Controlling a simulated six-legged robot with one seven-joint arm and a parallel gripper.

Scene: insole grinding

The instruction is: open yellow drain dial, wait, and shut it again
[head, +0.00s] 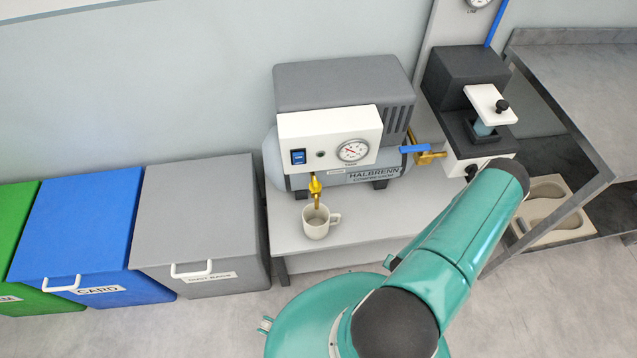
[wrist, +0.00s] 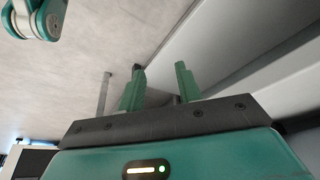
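The yellow drain dial (head: 315,186) sits on a brass drain pipe at the front of the grey compressor (head: 343,85), below its white panel. The pipe's lower end points down into a white mug (head: 316,222) on the low bench. I cannot read the dial's setting at this size. My gripper is out of sight in the head view, where my teal arm fills the lower right. In the wrist view my gripper (wrist: 159,70) has its two green fingers apart with nothing held between them. The dial does not show in the wrist view.
The white panel carries a round gauge (head: 353,150) and a blue switch (head: 298,157). A blue-handled brass valve (head: 415,150) sticks out at the right. A black-and-white machine (head: 470,95) stands beside it. Grey (head: 200,215) and blue bins (head: 80,225) stand left.

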